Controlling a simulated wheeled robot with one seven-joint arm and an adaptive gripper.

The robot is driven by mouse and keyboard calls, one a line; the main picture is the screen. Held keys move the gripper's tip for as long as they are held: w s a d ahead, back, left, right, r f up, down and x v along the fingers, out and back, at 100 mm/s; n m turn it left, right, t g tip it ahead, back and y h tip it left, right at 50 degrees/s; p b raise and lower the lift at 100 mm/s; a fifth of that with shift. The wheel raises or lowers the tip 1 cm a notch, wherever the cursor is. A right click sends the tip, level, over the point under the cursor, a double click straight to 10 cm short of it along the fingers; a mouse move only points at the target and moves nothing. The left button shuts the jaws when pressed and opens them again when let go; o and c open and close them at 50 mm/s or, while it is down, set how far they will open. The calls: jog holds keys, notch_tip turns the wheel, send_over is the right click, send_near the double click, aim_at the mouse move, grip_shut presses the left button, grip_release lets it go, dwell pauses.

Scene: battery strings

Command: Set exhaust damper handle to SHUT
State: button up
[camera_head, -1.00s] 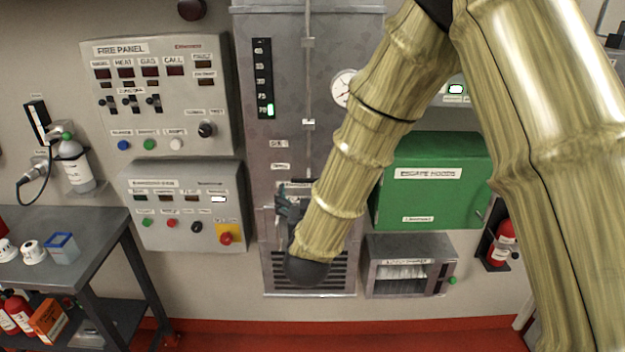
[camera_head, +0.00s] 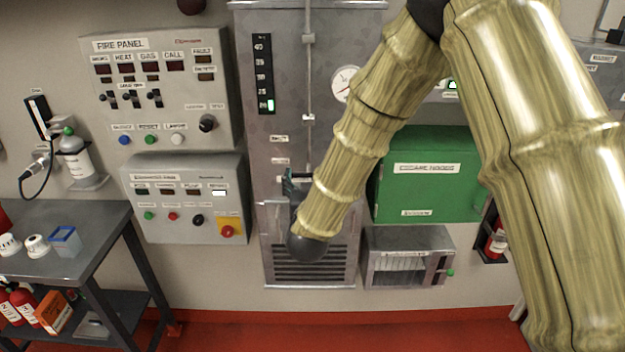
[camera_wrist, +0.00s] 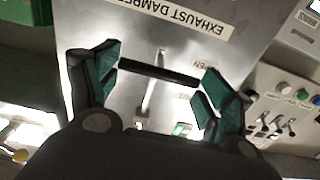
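The exhaust damper handle is a black crossbar (camera_wrist: 158,73) on a pale metal lever in the wrist view. Its plate (camera_wrist: 130,45) carries an upside-down "EXHAUST DAMPER" label (camera_wrist: 190,15) and an "OPEN" label (camera_wrist: 203,64) near the right finger. My gripper (camera_wrist: 160,75) has its teal fingers wide apart, one at each end of the bar. I cannot tell whether they touch it. In the head view my gripper (camera_head: 290,184) is at the grey duct front, above the louvred grille (camera_head: 310,266); my arm partly hides the spot, and the handle is not clear there.
The fire panel (camera_head: 165,90) and a second control box (camera_head: 187,200) are on the wall to the left. A green cabinet (camera_head: 428,178) and a grey box (camera_head: 408,236) stand close on the right. A table (camera_head: 100,222) is at lower left.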

jog(key=c, duration=0.3)
notch_tip(320, 180, up, 8)
jog(key=shift+w+f+p, duration=0.1)
jog(key=shift+f+p, duration=0.1)
jog(key=shift+p, duration=0.3)
jog(key=o, duration=1.4)
jog(key=shift+f, duration=0.1)
jog(key=s, duration=1.2)
